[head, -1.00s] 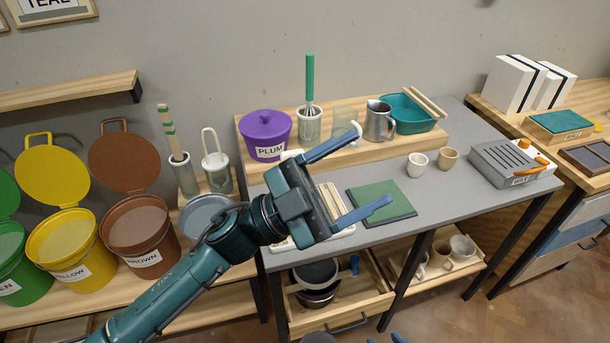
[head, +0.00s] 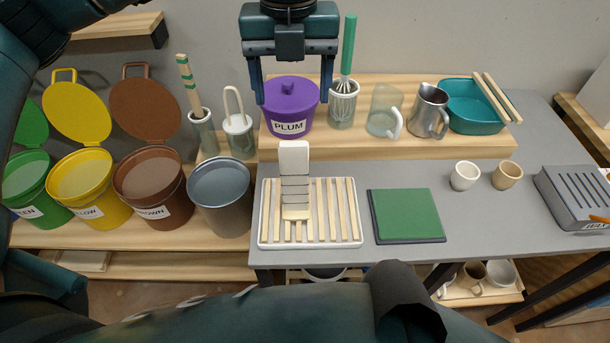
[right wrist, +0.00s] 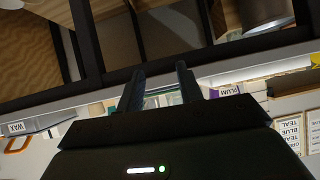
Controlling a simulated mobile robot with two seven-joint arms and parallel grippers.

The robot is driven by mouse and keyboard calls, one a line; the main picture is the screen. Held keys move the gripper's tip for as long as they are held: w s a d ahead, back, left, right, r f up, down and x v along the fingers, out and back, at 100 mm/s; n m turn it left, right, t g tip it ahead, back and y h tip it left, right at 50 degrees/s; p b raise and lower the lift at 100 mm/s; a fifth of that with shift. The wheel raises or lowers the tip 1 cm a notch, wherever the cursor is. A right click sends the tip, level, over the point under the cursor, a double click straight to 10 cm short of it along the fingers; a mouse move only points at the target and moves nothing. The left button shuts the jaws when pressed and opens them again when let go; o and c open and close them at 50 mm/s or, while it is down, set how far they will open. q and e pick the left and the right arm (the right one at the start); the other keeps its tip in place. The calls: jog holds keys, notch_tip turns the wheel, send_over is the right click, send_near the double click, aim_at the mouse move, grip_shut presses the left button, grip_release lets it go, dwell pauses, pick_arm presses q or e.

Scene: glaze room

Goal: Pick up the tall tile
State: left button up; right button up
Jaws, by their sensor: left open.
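The tall tile (head: 294,160) stands upright in a white-edged rack with wooden slats (head: 350,239). Its top is white, its lower part is grey with darker cross lines, and a tan piece sits at its foot. My left gripper (head: 292,98) is open and empty, pointing down above and behind the tile in the head view. Its fingers appear on either side of the purple PLUM bucket (head: 289,109), clear of the tile. My right gripper (right wrist: 160,72) shows in the right wrist view with its fingers apart and nothing held between them.
A green board (head: 408,214) lies right of the rack, with two small cups (head: 465,176) beyond it. On the raised shelf behind stand a whisk in a jar (head: 344,95), a glass jug (head: 384,110), a metal pitcher (head: 429,110) and a teal basin (head: 474,107). A grey bucket (head: 220,200) stands left.

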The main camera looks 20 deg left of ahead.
aim_at(293, 144)
pick_arm(q)
notch_tip(293, 144, down, 7)
jog(key=shift+s+f+p, duration=0.15)
jog(key=shift+f+p, duration=0.05)
jog(key=shift+p, duration=0.3)
jog(key=f, duration=0.1)
jog(key=f+p, duration=0.1)
jog(key=f, duration=0.2)
jog(key=shift+s+p, duration=0.3)
jog(key=shift+f, duration=0.7)
jog(key=shift+c, duration=0.4)
jog(key=shift+d+r, duration=0.1)
jog(key=c, duration=1.4)
jog(key=shift+c, duration=0.2)
